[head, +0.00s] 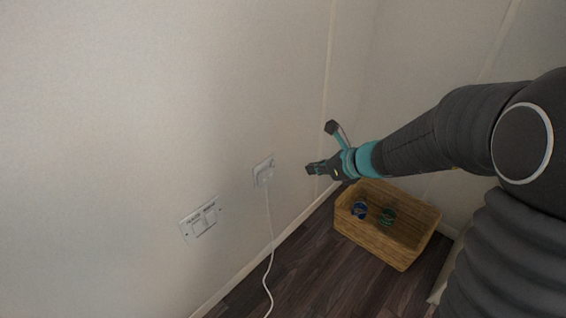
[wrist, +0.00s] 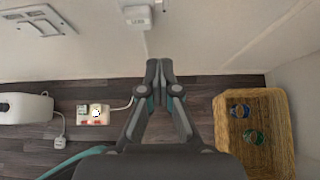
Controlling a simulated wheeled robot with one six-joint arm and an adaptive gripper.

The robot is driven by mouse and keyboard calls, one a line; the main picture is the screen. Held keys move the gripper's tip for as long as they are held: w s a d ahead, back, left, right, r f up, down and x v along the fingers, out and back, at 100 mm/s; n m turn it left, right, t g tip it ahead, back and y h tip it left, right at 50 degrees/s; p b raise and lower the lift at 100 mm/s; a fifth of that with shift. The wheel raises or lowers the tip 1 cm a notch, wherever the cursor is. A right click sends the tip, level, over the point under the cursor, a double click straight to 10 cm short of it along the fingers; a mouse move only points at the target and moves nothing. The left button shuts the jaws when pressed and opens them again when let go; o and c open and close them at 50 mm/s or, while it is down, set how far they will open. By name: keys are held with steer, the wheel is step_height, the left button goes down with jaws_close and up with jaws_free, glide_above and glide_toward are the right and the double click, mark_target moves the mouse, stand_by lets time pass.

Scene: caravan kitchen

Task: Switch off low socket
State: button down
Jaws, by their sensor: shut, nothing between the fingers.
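The low white wall socket (head: 264,171) has a white plug in it, with a white cable hanging to the floor. It also shows at the top of the wrist view (wrist: 138,16). Its switch is too small to read as on or off. My gripper (head: 309,169) is shut and empty. It is to the right of the socket in the head view, apart from it. In the wrist view my fingertips (wrist: 159,69) are together, below and slightly right of the socket.
A double switch plate (head: 201,219) is on the wall to the left. A wicker basket (head: 404,261) with blue and green items stands on the floor below my arm. The wrist view shows an extension block (wrist: 93,115) and a white box (wrist: 25,107) on the floor.

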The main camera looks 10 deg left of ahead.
stand_by(0.3)
steer(key=b, duration=0.1)
glide_toward(273, 165)
steer(key=x, duration=0.5)
steer(key=shift+f, duration=0.5)
steer(key=shift+w+a, duration=0.25)
steer(key=shift+a, duration=0.05)
steer(key=shift+r, duration=0.15)
